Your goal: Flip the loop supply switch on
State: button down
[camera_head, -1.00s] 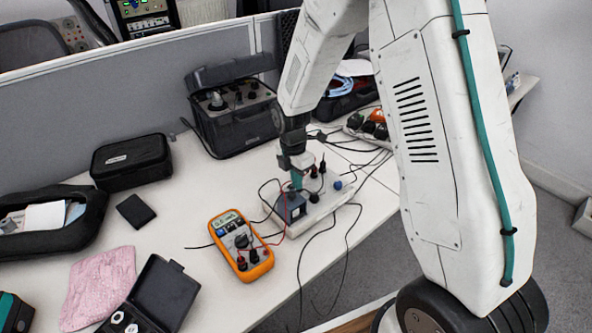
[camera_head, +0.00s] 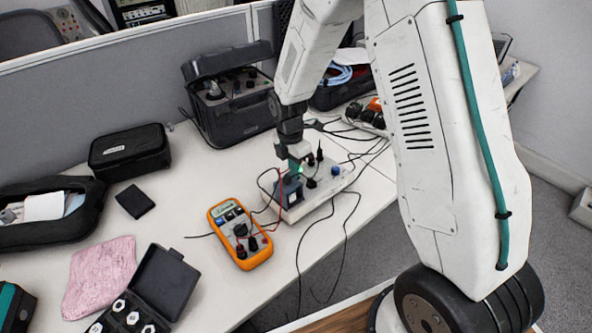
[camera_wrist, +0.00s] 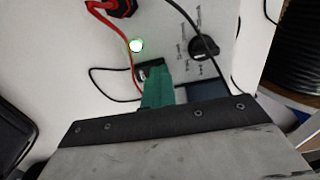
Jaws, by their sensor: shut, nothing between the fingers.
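The loop supply is a low white box (camera_head: 322,196) on the bench. In the wrist view its pale top panel (camera_wrist: 105,50) carries a small dark switch (camera_wrist: 150,70), a lit green-white lamp (camera_wrist: 136,46) and a black rotary knob (camera_wrist: 204,49). My gripper (camera_head: 294,168) is shut and empty over the box, pointing down. Its teal fingertips (camera_wrist: 157,85) are right at the switch and hide part of it. I cannot tell whether they touch it, or how the rocker is tilted. A green glow also shows beside the fingers in the head view.
An orange multimeter (camera_head: 240,234) lies left of the box, with leads running to it. Loose black cables hang over the bench's front edge. A black case (camera_head: 232,105) stands behind. A pink cloth (camera_head: 100,277) and open black box (camera_head: 160,285) lie front left.

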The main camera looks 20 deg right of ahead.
jog(key=shift+w+a, duration=0.1)
jog(key=shift+w, duration=0.35)
jog(key=shift+r, duration=0.15)
notch_tip(320, 180, up, 14)
jog(key=s, duration=0.1)
jog(key=shift+s+d, duration=0.3)
jog(key=shift+s, duration=0.05)
